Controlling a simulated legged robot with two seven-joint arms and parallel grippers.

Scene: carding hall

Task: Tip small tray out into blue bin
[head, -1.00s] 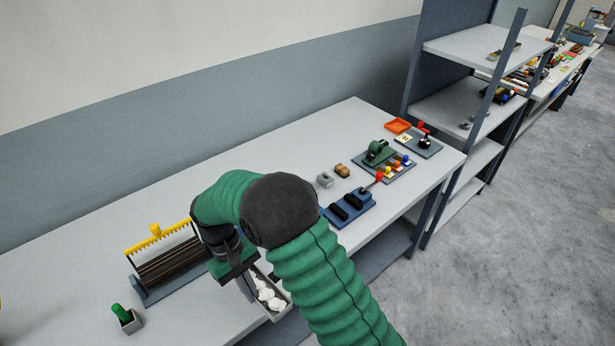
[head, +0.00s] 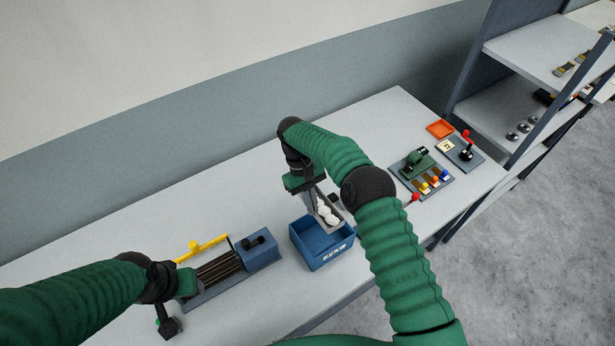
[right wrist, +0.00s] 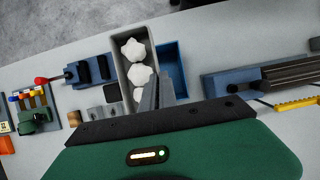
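The small tray (head: 336,224) is grey and holds white lumps (head: 326,212). My right gripper (head: 312,202) is shut on one of its walls. The tray hangs close to the far right side of the blue bin (head: 334,256), looking nearly level; its exact height is unclear. In the right wrist view the tray (right wrist: 121,72) lies beside the fingers (right wrist: 156,98) and partly covers the bin (right wrist: 172,68). The bin's visible inside looks empty. My left gripper (head: 186,284) is over the left part of the bench, its fingers not clear.
A roller device (head: 218,268) with a yellow comb (head: 203,247) and blue block stands left of the bin. A green machine (head: 416,162), an orange tray (head: 440,129) and a lever board (head: 466,153) stand at the right. Bench behind the bin is clear.

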